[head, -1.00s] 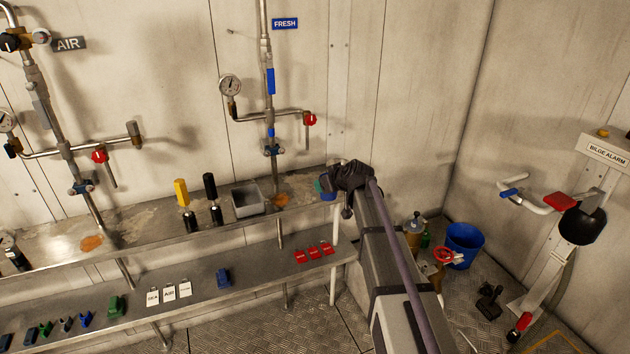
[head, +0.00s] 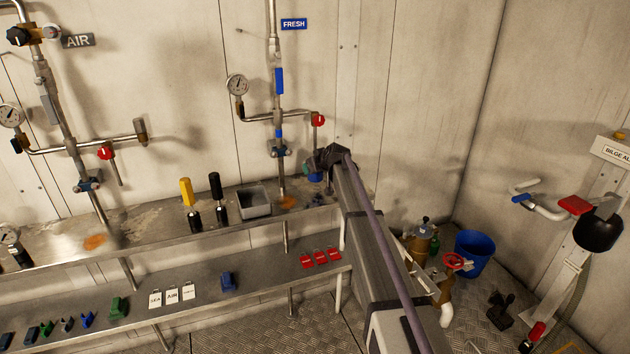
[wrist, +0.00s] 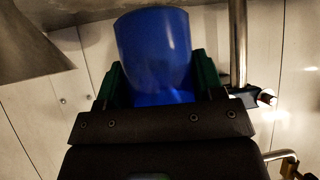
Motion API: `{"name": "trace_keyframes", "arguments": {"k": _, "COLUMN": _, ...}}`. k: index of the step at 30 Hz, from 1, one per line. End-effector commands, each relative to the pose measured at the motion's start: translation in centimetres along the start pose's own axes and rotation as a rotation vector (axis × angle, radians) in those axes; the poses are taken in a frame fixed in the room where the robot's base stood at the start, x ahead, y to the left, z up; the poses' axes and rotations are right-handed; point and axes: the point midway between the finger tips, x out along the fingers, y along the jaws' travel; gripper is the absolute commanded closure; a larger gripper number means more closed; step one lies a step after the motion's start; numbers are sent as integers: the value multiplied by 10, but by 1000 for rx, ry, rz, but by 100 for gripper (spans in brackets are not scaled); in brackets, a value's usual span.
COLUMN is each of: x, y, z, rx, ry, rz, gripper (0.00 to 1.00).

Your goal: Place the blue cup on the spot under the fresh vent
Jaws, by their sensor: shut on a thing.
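The blue cup (head: 314,177) is held in my gripper (head: 318,171) near the right end of the upper bench. In the wrist view the cup (wrist: 155,48) sits between the green-sided jaws of my gripper (wrist: 158,85), which are shut on it. The fresh vent (head: 281,185) is the vertical pipe below the blue FRESH sign (head: 294,24). An orange-brown spot (head: 288,201) lies on the bench beneath the pipe. The cup is to the right of the pipe and spot. Its gap above the bench is hard to judge.
A red-handled side branch (head: 318,120) juts right above the cup. Another orange-brown spot (head: 95,241) lies under the AIR pipe.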

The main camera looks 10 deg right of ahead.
Motion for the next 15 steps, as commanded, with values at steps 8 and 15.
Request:
{"name": "trace_keyframes", "arguments": {"k": 8, "x": 29, "y": 1, "z": 32, "rx": 0, "ry": 0, "rz": 0, "gripper": 64}}
{"name": "trace_keyframes", "arguments": {"k": 15, "x": 26, "y": 1, "z": 28, "rx": 0, "ry": 0, "rz": 0, "gripper": 64}}
